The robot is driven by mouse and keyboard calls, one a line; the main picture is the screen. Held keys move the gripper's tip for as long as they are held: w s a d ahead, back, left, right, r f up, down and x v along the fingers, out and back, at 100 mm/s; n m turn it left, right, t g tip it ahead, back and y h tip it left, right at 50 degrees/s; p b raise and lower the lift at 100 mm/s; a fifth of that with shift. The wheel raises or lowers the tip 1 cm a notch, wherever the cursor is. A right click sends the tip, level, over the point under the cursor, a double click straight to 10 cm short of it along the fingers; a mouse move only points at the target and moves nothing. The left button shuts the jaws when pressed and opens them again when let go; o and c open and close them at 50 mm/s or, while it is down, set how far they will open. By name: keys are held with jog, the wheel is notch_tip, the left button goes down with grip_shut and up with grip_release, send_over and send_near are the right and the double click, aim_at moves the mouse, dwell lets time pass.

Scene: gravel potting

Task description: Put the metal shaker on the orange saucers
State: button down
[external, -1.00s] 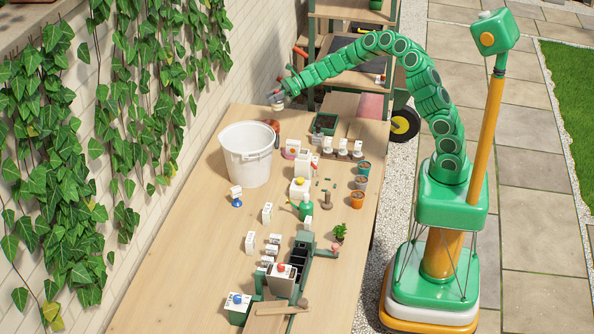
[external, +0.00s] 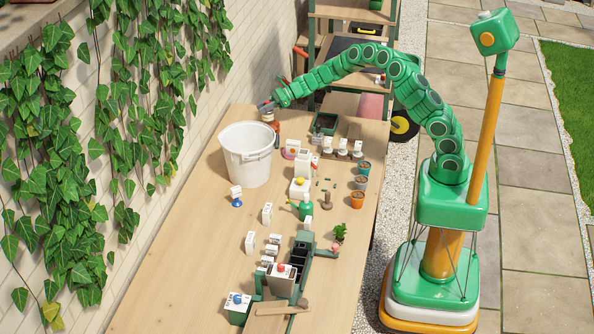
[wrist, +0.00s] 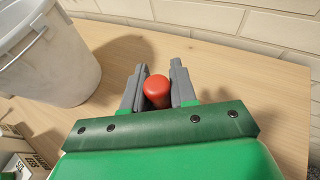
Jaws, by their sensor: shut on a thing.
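My gripper (external: 268,106) is at the far end of the table, behind the white bucket. In the wrist view its two grey fingers (wrist: 156,88) stand on either side of the metal shaker's round red top (wrist: 157,90) and are shut on it. The shaker's body is hidden below the top in that view. The orange saucers (external: 274,127) are a small stack just below my gripper in the external view, partly hidden by the bucket. The shaker is over or on them; I cannot tell whether it touches them.
The white bucket (external: 247,157) stands close in front of the saucers, and also shows in the wrist view (wrist: 55,60). The brick wall (wrist: 240,20) runs along the table's side. A dark planting tray (external: 324,124) and several labelled items stand to the right.

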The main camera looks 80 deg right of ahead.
jog(key=shift+f, duration=1.15)
jog(key=c, duration=0.9)
grip_release()
jog(key=shift+f, duration=0.1)
jog(key=shift+s+d+r, duration=0.1)
jog(key=shift+s+r, duration=0.1)
jog(key=shift+r, duration=0.05)
jog(key=v, duration=1.1)
jog(key=shift+s, duration=0.2)
